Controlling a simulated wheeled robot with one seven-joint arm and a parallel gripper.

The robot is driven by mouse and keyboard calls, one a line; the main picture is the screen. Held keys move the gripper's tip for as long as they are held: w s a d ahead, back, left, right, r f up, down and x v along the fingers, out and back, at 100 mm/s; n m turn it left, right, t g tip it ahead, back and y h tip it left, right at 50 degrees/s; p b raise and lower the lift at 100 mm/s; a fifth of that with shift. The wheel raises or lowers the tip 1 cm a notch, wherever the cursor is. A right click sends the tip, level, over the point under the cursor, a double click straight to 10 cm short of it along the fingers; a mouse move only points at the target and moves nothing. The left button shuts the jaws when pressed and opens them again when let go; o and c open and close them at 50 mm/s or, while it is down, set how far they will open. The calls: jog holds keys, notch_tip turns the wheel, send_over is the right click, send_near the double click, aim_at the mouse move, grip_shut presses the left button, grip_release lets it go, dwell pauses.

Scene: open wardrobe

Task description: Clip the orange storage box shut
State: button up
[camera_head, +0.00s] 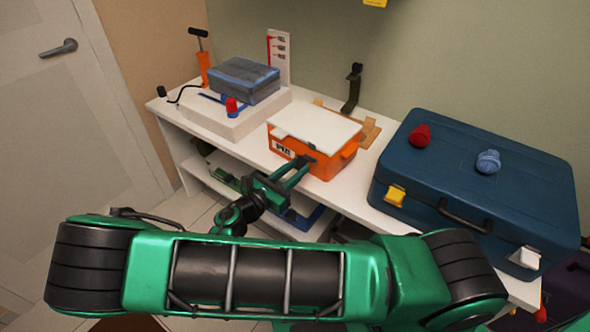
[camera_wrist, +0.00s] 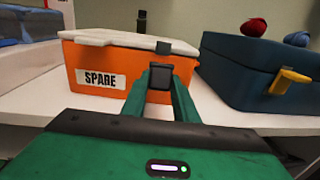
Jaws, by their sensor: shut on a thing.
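The orange storage box (camera_head: 324,166) stands on the white shelf top with its white lid (camera_head: 315,127) lying over it. In the wrist view the box (camera_wrist: 100,58) shows a "SPARE" label on its front, and the lid (camera_wrist: 110,38) rests along its top. A dark catch (camera_wrist: 163,47) sits at the lid's front edge. My gripper (camera_head: 297,170) is at the box's front. In the wrist view its fingers (camera_wrist: 160,80) are shut on a dark clip (camera_wrist: 160,77) below the catch. The clip's exact fastening is partly hidden by the fingers.
A large blue case (camera_head: 470,180) stands close on the right, with red and blue yarn-like balls on it. A grey-blue box (camera_head: 240,80) lies on a white block at left. A dark green upright tool (camera_head: 353,88) stands behind. Shelf space around the orange box is narrow.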

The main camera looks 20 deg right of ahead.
aim_at(301, 160)
jog(key=shift+r, duration=0.15)
jog(key=shift+d+r+g+y, duration=0.1)
jog(key=shift+r+g+y, duration=0.5)
jog(key=shift+y, duration=0.5)
jog(key=y, duration=0.1)
jog(key=r+g, duration=0.1)
jog(key=y, duration=0.1)
jog(key=shift+w+d+r+g+y, duration=0.3)
jog(key=shift+d+r, duration=0.1)
jog(key=y, duration=0.1)
jog(key=d+r+g+y, duration=0.1)
jog(key=shift+w+d+r+g+y, duration=0.1)
jog(key=shift+w+r+g+y, duration=0.2)
jog(key=shift+w+y, duration=0.1)
jog(key=shift+w+d+r+g+y, duration=0.15)
jog(key=shift+d+r+g+y, duration=0.25)
jog(key=shift+y, duration=0.4)
jog(key=shift+f, duration=0.1)
jog(key=o, duration=1.1)
jog(key=shift+c, duration=0.2)
